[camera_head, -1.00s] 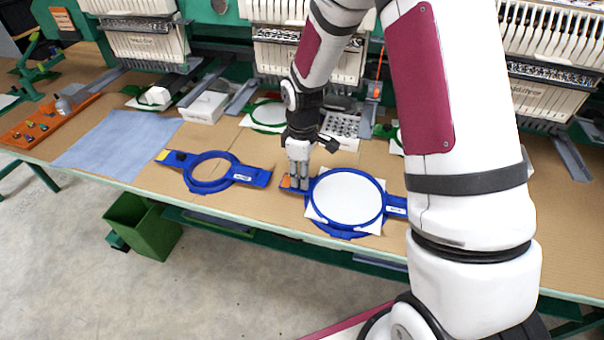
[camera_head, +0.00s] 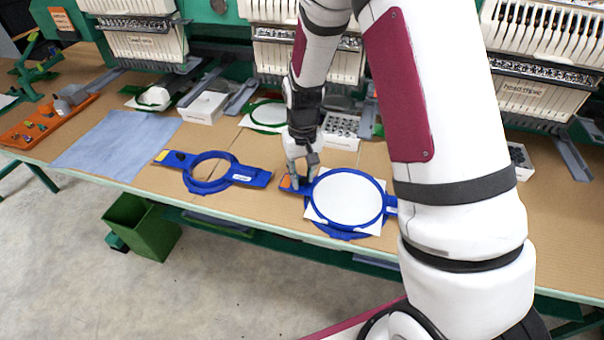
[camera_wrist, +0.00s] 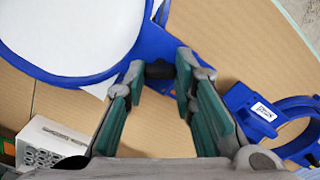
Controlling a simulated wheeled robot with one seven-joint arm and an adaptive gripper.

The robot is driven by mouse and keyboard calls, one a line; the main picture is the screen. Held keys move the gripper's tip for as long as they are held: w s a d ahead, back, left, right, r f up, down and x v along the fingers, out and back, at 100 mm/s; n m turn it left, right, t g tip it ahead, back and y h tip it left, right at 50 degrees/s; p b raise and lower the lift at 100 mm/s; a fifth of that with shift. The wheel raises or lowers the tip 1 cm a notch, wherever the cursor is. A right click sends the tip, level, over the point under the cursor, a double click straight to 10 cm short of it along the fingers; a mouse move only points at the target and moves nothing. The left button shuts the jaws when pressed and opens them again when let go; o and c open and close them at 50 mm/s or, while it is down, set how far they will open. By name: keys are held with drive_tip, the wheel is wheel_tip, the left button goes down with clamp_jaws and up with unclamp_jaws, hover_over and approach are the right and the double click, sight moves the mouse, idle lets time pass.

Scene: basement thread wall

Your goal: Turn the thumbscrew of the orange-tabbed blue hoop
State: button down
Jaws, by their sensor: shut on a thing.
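The orange-tabbed blue hoop (camera_head: 377,213) lies on the table with white fabric (camera_head: 347,197) across its ring. Its orange tab (camera_head: 286,182) is at the left end of its arm. In the wrist view the hoop's ring (camera_wrist: 118,66) fills the upper left. My gripper (camera_head: 300,182) points down at the hoop's left arm, beside the orange tab. In the wrist view my gripper (camera_wrist: 160,75) is shut on the dark thumbscrew (camera_wrist: 160,71), with one finger on each side of it. The orange tab is not clearly visible in the wrist view.
A yellow-tabbed blue hoop (camera_head: 210,186) lies to the left, close by. A white box with holes (camera_head: 342,130) stands behind my gripper. A blue cloth (camera_head: 118,143) and an orange tray (camera_head: 42,122) are further left. Embroidery machines line the back.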

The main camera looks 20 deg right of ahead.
sight(303, 177)
drive_tip(key=m, duration=0.6)
drive_tip(key=shift+m, duration=0.4)
idle(0.3)
drive_tip(key=c, duration=1.3)
unclamp_jaws()
wheel_tip(303, 177, up, 12)
drive_tip(key=shift+d, duration=0.1)
